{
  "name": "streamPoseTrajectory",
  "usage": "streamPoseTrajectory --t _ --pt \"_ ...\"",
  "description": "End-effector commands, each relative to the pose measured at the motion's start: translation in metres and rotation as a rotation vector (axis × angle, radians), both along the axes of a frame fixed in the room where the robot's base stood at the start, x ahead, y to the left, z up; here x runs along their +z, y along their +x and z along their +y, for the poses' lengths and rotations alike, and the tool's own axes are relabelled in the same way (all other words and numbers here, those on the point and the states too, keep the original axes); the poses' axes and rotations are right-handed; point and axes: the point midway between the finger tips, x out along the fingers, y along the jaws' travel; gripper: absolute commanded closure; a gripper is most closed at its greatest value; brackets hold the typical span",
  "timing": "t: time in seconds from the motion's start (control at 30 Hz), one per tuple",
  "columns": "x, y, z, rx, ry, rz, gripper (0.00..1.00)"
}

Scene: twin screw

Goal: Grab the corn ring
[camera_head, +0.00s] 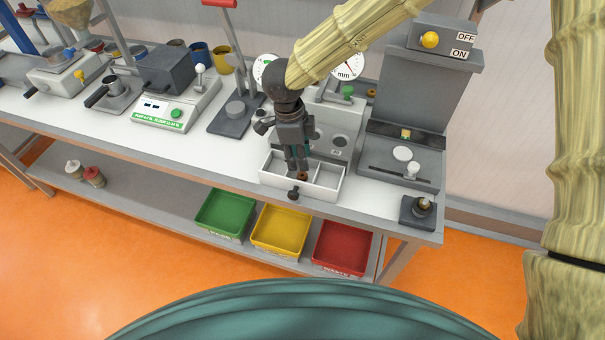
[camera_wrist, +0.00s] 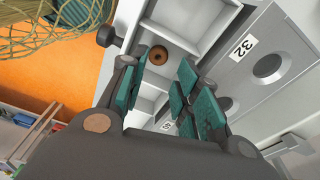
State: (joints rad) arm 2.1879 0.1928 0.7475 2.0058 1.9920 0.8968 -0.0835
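A small brown ring (camera_head: 302,176), which I take for the corn ring, lies in a white divided tray (camera_head: 327,192) at the bench's front edge. It also shows in the wrist view (camera_wrist: 158,55), flat in a compartment, its dark hole facing up. My gripper (camera_head: 297,167) points down over the tray, just above the ring. In the wrist view my gripper (camera_wrist: 157,80) has its teal-padded fingers apart, with the ring beyond and between them and nothing held. In the head view the fingers stand close by the ring; contact cannot be told.
A grey gauge block with round holes (camera_head: 340,140) stands right behind the tray. A dark knob (camera_head: 293,192) sits at the tray's front. To the right are a grey press (camera_head: 420,85) and a small dark base (camera_head: 419,212). Green, yellow and red bins (camera_head: 343,247) sit below.

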Motion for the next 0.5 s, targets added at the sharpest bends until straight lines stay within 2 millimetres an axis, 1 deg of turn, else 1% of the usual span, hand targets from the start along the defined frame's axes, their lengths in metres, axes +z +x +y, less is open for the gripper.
streamPoseTrajectory --t 0.27,0.5 --pt "-0.015 -0.001 -0.003 0.0 -0.002 0.0 0.68" --pt "-0.045 -0.003 -0.006 -0.002 -0.001 0.001 0.68"
